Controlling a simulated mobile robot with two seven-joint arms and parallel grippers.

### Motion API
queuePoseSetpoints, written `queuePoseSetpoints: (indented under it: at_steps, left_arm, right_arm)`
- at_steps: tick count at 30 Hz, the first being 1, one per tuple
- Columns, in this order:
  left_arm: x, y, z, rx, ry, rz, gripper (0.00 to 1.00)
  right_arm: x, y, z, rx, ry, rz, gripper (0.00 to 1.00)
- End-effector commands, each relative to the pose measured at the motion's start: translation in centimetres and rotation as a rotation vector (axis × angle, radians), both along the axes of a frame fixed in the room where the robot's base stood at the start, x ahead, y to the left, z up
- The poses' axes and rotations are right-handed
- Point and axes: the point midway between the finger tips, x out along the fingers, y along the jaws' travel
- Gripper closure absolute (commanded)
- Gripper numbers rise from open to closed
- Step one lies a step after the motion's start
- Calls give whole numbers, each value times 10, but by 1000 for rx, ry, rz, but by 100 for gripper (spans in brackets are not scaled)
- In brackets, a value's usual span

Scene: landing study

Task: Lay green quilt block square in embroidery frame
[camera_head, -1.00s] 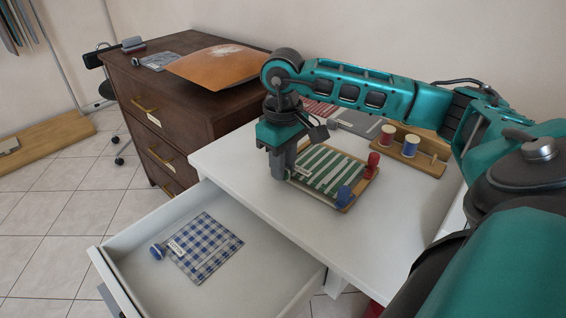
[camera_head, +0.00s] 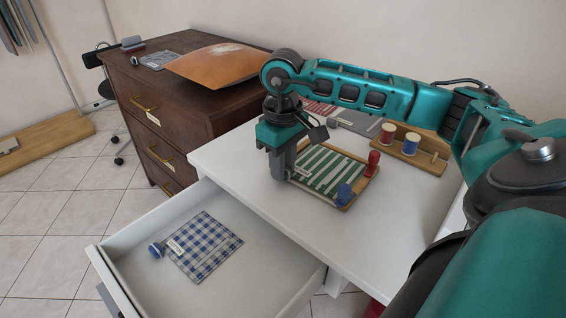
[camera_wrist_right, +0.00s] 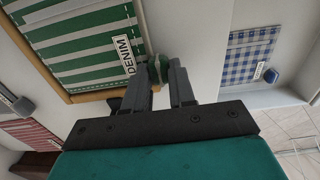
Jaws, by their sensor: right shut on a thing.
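The green-and-white striped quilt block (camera_head: 325,170) lies over the wooden embroidery frame (camera_head: 357,197) on the white table. It also shows in the wrist view (camera_wrist_right: 85,48), with its stripes inside the frame's wooden border (camera_wrist_right: 90,96) and a white label reading DENIM at its edge. My right gripper (camera_head: 281,178) is low at the frame's left side. In the wrist view its fingers (camera_wrist_right: 163,72) are shut on the block's green knob (camera_wrist_right: 158,62). Whether the block lies flat on the bottom of the frame cannot be told. My left gripper is not in view.
A red peg (camera_head: 373,163) and a blue peg (camera_head: 344,194) stand at the frame's right side. A wooden spool rack (camera_head: 425,160) is behind. An open drawer (camera_head: 262,270) in front holds a blue checked block (camera_head: 205,246). A dark cabinet (camera_head: 185,110) stands left.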

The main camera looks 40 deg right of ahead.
Motion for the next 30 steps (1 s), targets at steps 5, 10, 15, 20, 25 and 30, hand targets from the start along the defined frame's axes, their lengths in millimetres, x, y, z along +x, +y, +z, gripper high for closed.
queuePoseSetpoints:
  at_steps: [5, 10, 15, 20, 25, 30]
  left_arm:
    - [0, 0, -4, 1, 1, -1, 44]
    - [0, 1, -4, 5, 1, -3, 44]
    - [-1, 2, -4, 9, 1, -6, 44]
    - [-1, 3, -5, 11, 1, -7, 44]
    - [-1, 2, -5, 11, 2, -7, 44]
    - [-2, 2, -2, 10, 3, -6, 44]
  right_arm:
    - [0, 0, -3, 0, 0, 0, 100]
    - [0, 0, -3, 0, 0, 0, 75]
    - [0, 0, -3, 0, 0, 0, 58]
    - [0, 0, -3, 0, 0, 0, 46]
    - [0, 0, -3, 0, 0, 0, 46]
    - [0, 1, 1, 0, 0, 1, 46]
